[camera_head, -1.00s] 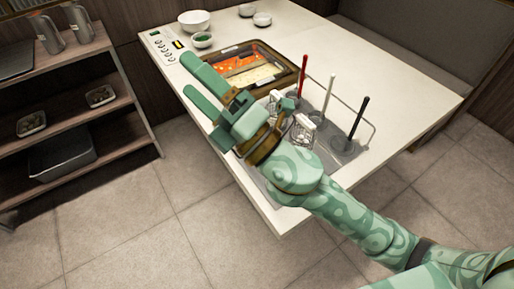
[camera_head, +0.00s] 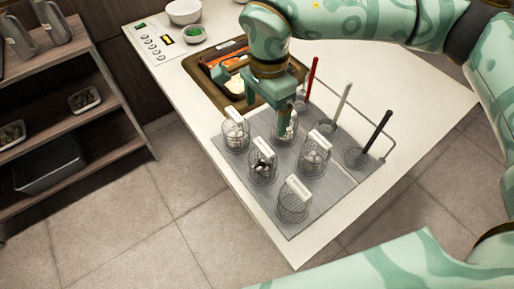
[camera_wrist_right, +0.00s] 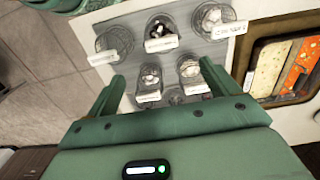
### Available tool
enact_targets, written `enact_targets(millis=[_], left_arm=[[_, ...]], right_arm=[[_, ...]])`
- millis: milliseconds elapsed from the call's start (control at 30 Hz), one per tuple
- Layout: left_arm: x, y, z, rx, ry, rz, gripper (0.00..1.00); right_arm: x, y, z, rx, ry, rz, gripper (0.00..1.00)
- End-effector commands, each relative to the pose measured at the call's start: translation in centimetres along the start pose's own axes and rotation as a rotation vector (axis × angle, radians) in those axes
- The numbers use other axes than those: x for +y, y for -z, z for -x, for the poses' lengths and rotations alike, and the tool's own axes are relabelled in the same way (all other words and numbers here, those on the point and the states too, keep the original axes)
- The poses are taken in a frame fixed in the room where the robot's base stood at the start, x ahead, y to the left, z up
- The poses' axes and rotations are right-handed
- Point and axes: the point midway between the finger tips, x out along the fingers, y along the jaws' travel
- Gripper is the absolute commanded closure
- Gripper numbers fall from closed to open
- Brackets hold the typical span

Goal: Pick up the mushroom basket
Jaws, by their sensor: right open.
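Several wire baskets with white label tags stand on the grey plate; the labels are too small to read. One basket (camera_head: 262,167) holds dark and pale pieces that look like mushrooms; it also shows in the wrist view (camera_wrist_right: 160,32). A basket of pale pieces (camera_head: 236,137) stands behind it, another (camera_head: 314,158) to its right, and a seemingly empty one (camera_head: 294,204) in front. My right gripper (camera_head: 270,101) points down, open and empty, above the back baskets, partly covering one basket (camera_head: 287,128). In the wrist view its fingers (camera_wrist_right: 163,88) are apart. My left gripper is not in view.
Red, white and black handled tools (camera_head: 374,132) stand in wells right of the baskets, beside a metal rail. A brown-rimmed food tray (camera_head: 204,82) lies behind. Bowls (camera_head: 184,12) stand at the back, near a control panel (camera_head: 153,42). A shelf unit is at left.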

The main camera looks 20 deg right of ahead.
Motion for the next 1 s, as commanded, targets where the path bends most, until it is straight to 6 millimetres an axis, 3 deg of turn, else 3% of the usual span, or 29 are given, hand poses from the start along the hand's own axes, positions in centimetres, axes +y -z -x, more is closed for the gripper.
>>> enact_targets(millis=[133,367,500,700,1000], left_arm=[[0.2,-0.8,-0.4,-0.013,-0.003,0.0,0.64],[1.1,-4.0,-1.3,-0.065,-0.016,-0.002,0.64],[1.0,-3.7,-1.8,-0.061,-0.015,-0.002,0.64],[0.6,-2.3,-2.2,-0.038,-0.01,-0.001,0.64],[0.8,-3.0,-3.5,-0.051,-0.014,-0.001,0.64]], right_arm=[[0.1,0.5,-2.1,0.016,-0.007,-0.006,0.13],[0.1,0.4,-7.9,0.012,-0.007,-0.004,0.13],[0.0,0.5,-10.2,0.012,-0.005,-0.005,0.13],[-0.1,0.5,-11.3,0.011,-0.003,-0.004,0.13],[-0.5,0.8,-15.9,0.01,-0.005,-0.005,0.13]])
